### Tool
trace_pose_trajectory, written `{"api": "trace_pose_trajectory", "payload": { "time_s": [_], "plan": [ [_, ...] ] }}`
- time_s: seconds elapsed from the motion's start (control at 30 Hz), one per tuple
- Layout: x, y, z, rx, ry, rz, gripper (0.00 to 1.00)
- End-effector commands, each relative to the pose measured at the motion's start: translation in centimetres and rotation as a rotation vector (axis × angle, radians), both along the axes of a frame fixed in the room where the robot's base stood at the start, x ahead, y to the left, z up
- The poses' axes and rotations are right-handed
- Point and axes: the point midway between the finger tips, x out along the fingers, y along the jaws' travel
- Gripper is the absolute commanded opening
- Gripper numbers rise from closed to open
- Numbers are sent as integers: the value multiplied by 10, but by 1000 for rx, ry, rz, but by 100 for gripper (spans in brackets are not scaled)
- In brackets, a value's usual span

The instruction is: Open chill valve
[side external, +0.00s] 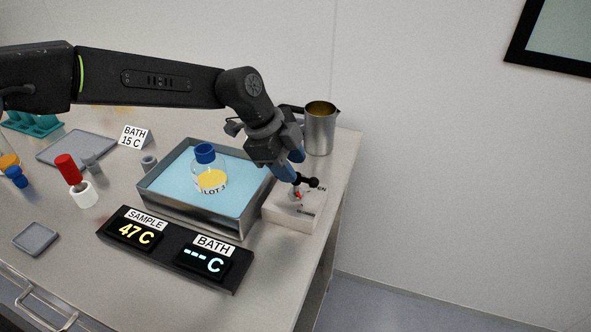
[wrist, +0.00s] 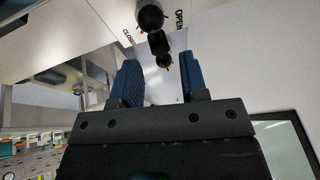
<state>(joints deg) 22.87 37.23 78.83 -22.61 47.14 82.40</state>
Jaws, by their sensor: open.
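The chill valve is a white block (side external: 291,214) with a black lever handle (side external: 308,183), to the right of the blue bath tray. In the wrist view the black lever (wrist: 158,42) has a round knob at the top and runs down toward the jaws. A CLOSED label lies to its left and an OPEN label to its right. My gripper (side external: 293,172) is just above the block, its blue fingers close to the lever. In the wrist view my gripper (wrist: 161,66) is open, with the lever's lower end between or just beyond the fingertips; contact cannot be told.
The bath tray (side external: 158,198) holds a blue-capped flask (side external: 208,171) with yellow liquid. A display (side external: 175,250) reads SAMPLE 47 C and BATH --- C. A metal jug (side external: 320,130) stands behind the valve. The table's right edge is close to the block.

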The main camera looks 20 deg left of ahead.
Motion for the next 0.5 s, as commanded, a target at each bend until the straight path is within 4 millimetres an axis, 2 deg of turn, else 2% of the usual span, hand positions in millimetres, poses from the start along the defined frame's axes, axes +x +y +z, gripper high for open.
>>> {"api": "trace_pose_trajectory", "payload": {
  "time_s": [0.2, 0.5],
  "plan": [
    [4, -9, -19, -1, 0, -1, 40],
    [5, -10, -22, -1, -2, 1, 40]
  ]
}}
